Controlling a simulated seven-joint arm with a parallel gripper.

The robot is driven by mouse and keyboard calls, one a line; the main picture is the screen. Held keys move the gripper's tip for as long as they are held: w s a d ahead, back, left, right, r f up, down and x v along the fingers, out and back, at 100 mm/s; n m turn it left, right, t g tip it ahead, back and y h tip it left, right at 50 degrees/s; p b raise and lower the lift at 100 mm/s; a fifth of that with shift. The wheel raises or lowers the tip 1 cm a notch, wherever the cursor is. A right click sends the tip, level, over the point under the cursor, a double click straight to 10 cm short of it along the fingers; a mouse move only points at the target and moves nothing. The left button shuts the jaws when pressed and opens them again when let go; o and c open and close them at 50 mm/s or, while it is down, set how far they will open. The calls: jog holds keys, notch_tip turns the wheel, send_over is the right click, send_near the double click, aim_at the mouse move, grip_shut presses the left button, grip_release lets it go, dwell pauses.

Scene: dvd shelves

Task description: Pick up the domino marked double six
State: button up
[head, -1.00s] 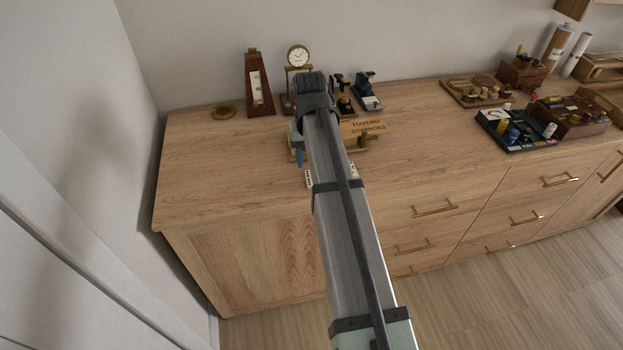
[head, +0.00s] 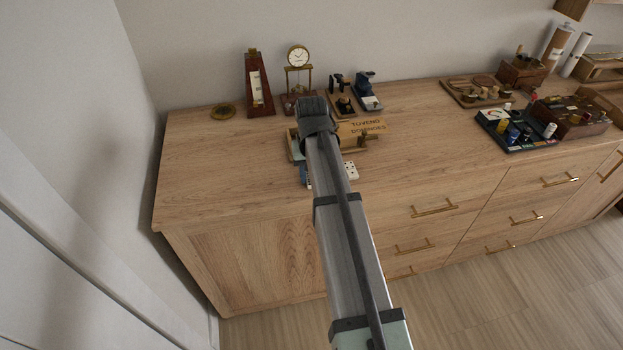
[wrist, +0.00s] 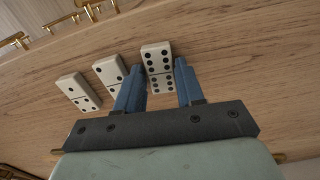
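In the wrist view, the white domino with six dark pips on each half (wrist: 158,68) lies face up on the wooden top. My gripper (wrist: 160,72) is open, with one blue finger on each side of this domino in the picture. The left finger looks very close to its left edge; I cannot tell whether they touch or how high the fingertips are. Another domino (wrist: 107,70) is partly hidden behind the left finger. In the head view my arm hides most of the gripper and the double six.
A wooden domino box (head: 370,128) stands behind the dominoes. A clock (head: 298,58) and a metronome (head: 257,85) stand at the back. The cabinet top's left front is clear.

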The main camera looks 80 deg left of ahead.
jog(key=c, duration=0.6)
